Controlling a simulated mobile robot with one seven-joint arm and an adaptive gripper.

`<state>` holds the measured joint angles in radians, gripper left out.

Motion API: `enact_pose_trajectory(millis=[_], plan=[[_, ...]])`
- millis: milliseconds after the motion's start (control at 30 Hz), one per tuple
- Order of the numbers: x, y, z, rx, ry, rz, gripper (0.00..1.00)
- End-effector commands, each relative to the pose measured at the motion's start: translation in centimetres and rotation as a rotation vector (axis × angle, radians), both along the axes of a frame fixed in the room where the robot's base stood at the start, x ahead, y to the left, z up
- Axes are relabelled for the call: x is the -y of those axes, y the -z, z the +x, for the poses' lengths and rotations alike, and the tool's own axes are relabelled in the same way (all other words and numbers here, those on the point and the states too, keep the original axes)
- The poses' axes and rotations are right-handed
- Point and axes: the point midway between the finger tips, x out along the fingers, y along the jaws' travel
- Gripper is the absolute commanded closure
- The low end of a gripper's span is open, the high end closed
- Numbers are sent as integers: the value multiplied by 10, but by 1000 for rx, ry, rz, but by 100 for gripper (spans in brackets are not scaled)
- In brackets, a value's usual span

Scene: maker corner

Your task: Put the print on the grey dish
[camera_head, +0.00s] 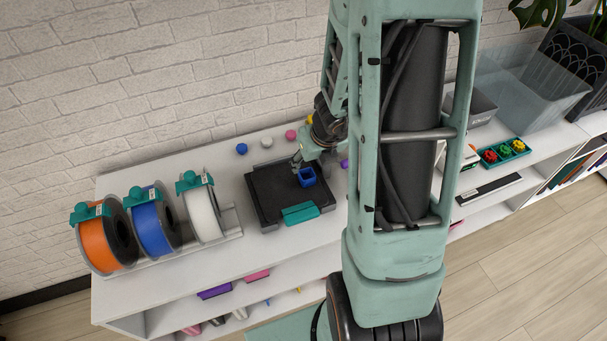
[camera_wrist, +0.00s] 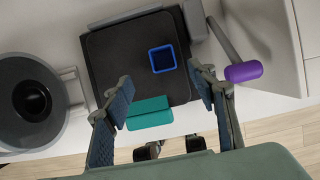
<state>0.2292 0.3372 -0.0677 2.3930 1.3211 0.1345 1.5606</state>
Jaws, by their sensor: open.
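The print is a small blue square open-topped box (camera_head: 307,177) on the black printer bed (camera_head: 262,197). In the wrist view the print (camera_wrist: 163,59) lies just beyond my fingertips, between their lines but a little nearer the right finger. My gripper (camera_head: 298,165) is above the bed, at the print's upper left in the head view. In the wrist view my gripper (camera_wrist: 162,80) has its two fingers wide apart with nothing between them. I cannot make out the grey dish in either view; my arm hides part of the shelf top.
Orange (camera_head: 98,240), blue (camera_head: 150,226) and white (camera_head: 200,212) spools stand left of the bed. A teal tab (camera_head: 301,213) is on the bed's front edge. A purple knob (camera_wrist: 243,72) is right of the bed. A clear bin (camera_head: 525,90) stands far right.

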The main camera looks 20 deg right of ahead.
Motion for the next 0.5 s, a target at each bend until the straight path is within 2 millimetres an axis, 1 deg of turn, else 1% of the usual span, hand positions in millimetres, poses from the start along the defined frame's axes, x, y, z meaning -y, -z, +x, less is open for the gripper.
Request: enact_pose_trajectory(millis=[333, 400, 500], plan=[[1, 44, 15, -1, 2, 1, 48], [1, 50, 18, -1, 2, 1, 48], [0, 53, 21, 0, 0, 1, 48]])
